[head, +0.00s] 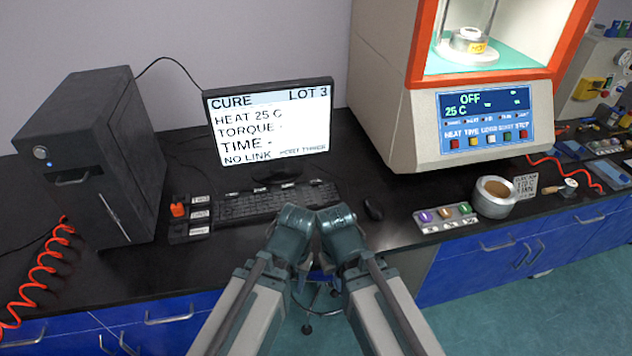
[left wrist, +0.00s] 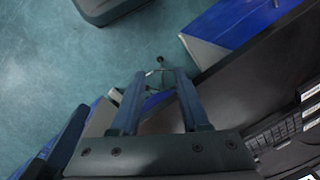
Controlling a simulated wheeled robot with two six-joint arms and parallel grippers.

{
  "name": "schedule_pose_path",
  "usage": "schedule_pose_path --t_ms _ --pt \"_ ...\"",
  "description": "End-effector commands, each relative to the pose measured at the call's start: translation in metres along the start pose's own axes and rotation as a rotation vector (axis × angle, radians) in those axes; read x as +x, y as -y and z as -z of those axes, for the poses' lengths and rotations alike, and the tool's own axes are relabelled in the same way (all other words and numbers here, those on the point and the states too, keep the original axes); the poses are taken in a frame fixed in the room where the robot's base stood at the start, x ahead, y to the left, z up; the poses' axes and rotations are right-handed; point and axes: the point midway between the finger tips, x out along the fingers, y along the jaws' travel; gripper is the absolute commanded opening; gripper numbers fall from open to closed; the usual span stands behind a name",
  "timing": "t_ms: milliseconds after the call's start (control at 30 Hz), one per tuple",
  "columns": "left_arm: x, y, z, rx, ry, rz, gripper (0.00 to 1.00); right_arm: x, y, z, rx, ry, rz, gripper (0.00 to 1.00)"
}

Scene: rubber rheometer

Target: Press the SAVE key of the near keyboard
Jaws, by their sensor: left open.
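The black keyboard (head: 245,206) lies on the dark bench below the monitor (head: 268,122). A few pale labels show along its far edge, too small to read, so I cannot pick out the SAVE key. Part of the keyboard also shows at the right edge of the left wrist view (left wrist: 272,136). My left gripper (left wrist: 160,73) is open and empty, with its fingers over the bench's front edge and the floor, to the left of the keyboard there. In the head view my two arms reach the bench front, and their joints hide the keyboard's near right part.
A small black block (head: 190,232) with an orange switch and labels stands left of the keyboard, beside the computer tower (head: 95,160). A mouse (head: 373,209), a button box (head: 446,217) and a tape roll (head: 495,197) lie to the right. The rheometer (head: 400,80) stands behind them.

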Motion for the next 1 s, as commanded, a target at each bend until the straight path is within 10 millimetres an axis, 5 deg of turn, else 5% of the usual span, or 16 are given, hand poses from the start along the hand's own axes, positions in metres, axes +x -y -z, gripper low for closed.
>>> schedule_pose_path --t_ms 233,1000 --pt "0.0000 0.0000 0.0000 0.000 0.000 0.000 0.00 0.0000 0.0000 0.0000 0.000 0.000 0.000 0.00" --pt "0.0000 0.0000 0.0000 0.000 0.000 0.000 0.00 0.0000 0.0000 0.0000 0.000 0.000 0.000 0.00"
